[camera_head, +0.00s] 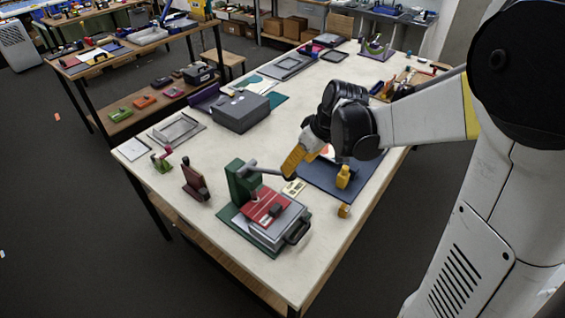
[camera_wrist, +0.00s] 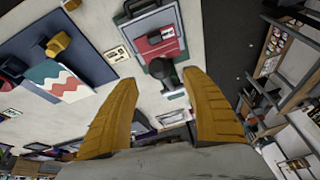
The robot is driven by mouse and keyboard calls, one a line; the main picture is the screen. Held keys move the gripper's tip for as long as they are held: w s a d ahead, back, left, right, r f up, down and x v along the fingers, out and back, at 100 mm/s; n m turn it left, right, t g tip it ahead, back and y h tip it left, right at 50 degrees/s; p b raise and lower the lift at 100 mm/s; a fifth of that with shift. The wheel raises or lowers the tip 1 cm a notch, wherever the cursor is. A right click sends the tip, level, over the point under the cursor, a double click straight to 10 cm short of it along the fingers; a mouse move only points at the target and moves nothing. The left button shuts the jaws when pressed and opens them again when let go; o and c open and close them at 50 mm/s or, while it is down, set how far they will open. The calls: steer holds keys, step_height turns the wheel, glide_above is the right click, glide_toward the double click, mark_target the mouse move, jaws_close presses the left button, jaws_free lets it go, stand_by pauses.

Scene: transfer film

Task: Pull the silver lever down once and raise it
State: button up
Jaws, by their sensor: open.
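The silver lever (camera_head: 265,170) sticks out from a dark green upright post (camera_head: 240,184) towards my gripper, sloping slightly down to the right. The post stands on the white table beside a red and grey press-like device (camera_head: 272,212). My gripper (camera_head: 289,170) is open, with its yellow fingers at the outer end of the lever. In the wrist view the lever's dark round end (camera_wrist: 160,68) shows in the gap between the two fingertips (camera_wrist: 162,78). Whether a finger touches it I cannot tell. The fingers hide part of the lever's end in the head view.
A blue mat (camera_head: 325,180) with a yellow object (camera_head: 343,176) lies right of the device. A brown-red stand (camera_head: 195,180) and a grey box (camera_head: 241,111) are on the table to the left and behind. The near table corner is clear.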

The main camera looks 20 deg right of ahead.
steer(key=x, duration=0.7)
steer(key=shift+w, duration=0.1)
steer(key=shift+c, duration=0.2)
